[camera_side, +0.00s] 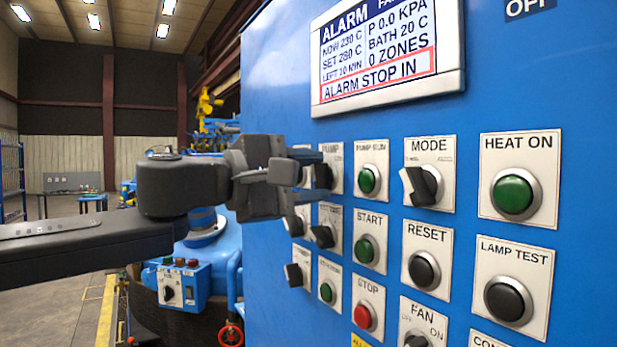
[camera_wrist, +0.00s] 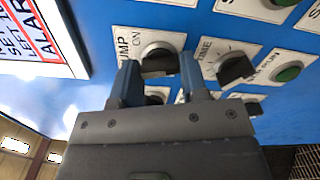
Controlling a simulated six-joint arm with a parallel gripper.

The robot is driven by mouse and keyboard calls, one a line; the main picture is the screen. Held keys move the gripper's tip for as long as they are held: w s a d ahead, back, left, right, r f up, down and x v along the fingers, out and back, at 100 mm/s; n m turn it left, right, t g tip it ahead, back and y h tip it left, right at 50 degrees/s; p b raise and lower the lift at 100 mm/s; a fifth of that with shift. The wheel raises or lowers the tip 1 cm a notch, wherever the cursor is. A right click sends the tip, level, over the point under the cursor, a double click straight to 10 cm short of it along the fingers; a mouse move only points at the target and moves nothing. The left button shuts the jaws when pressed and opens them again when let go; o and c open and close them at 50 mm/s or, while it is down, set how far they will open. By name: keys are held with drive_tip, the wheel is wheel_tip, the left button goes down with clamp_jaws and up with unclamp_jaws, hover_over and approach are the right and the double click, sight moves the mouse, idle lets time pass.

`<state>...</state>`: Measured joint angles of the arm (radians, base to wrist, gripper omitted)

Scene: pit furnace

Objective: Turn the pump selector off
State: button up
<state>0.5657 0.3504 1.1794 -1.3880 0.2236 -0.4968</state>
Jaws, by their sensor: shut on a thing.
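The pump selector (camera_side: 324,176) is a black knob on a white plate marked PUMP, on the blue panel. It also shows in the wrist view (camera_wrist: 159,61), with ON printed beside it. My gripper (camera_side: 309,176) is at the panel with its fingers around this knob, shut on it. In the wrist view my gripper (camera_wrist: 159,70) has one blue-grey finger on each side of the knob. The side view partly hides the plate behind the fingers, and I cannot tell which position the knob points to.
A green PUMP RUN lamp (camera_side: 367,180) and the MODE selector (camera_side: 419,186) are to the right. Another black selector (camera_side: 322,236) sits close below; it shows in the wrist view as TIME (camera_wrist: 236,69). The alarm display (camera_side: 388,62) is above. Open floor lies left.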

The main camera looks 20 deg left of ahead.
drive_tip(key=shift+n, duration=1.1)
drive_tip(key=o, duration=0.9)
drive_tip(key=v, duration=1.4)
